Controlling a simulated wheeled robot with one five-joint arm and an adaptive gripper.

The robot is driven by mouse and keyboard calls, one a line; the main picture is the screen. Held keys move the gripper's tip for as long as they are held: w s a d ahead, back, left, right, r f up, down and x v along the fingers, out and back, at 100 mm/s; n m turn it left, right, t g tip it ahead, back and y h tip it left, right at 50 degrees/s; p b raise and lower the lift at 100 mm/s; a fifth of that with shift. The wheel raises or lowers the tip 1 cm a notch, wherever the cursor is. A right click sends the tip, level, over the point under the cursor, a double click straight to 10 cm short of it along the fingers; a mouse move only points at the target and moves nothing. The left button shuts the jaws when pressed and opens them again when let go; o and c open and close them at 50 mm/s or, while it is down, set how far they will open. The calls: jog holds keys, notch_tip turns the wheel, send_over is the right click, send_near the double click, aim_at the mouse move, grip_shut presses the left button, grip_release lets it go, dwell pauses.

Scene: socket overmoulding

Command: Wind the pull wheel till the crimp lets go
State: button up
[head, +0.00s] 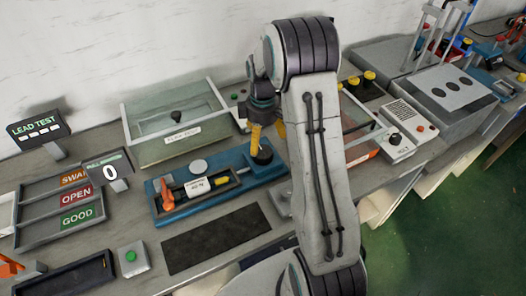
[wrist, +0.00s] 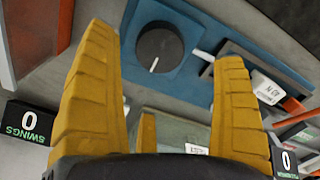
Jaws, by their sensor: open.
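The black round pull wheel (head: 262,156) sits at the right end of a blue fixture (head: 272,171). In the wrist view the wheel (wrist: 160,55) shows a white mark on its top. My gripper (head: 266,134) is at the wheel, its yellow fingers pointing down. In the wrist view my gripper (wrist: 165,50) is open, with the wheel showing between its fingertips; I cannot tell whether they touch it. An orange lever (head: 167,195) stands at the fixture's left end, near a white label (head: 197,187). The crimp cannot be made out. The pull display (head: 110,172) reads 0.
A glass-lidded box (head: 170,145) stands behind the fixture. Sorting bins with a red OPEN label (head: 76,195) and a green GOOD label (head: 77,218) are at the left. A dark mat (head: 215,240) lies in front. A white control box (head: 402,140) stands right of my arm.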

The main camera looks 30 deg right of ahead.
aim_at(263, 151)
jog(key=shift+f+n, duration=0.15)
jog(key=shift+n, duration=0.15)
jog(key=shift+f, duration=0.35)
jog(key=shift+f+p, duration=0.45)
jog(key=shift+f, duration=2.75)
jog(key=c, duration=1.3)
